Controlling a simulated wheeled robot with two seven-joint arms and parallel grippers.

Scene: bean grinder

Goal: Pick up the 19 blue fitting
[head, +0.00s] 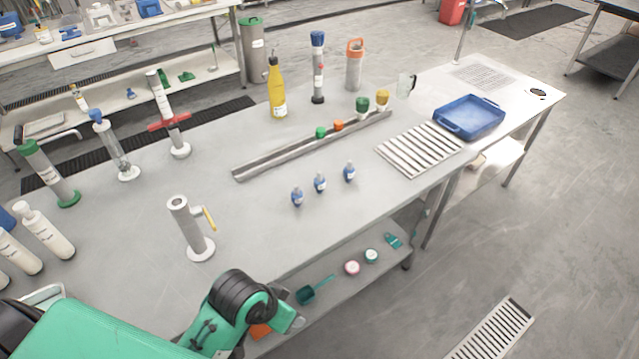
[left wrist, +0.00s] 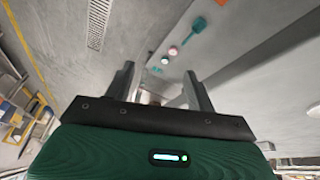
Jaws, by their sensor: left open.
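Three small blue fittings stand upright in a slanting row on the grey table: a left one (head: 297,196), a middle one (head: 319,182) and a right one (head: 349,171). Their labels are too small to read, so I cannot tell which is the 19. My left arm comes in at the bottom left of the head view, below the table's front edge and apart from the fittings. Its fingers are not clear there. In the left wrist view my left gripper (left wrist: 163,80) is open, with nothing between its fingers. My right gripper is not in view.
A metal channel (head: 310,148) lies behind the fittings. A white cylinder with a yellow handle (head: 188,228) stands to their left. A slatted rack (head: 418,150) and a blue tray (head: 470,117) are at the right. The lower shelf (head: 335,295) holds a teal scoop (head: 315,289).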

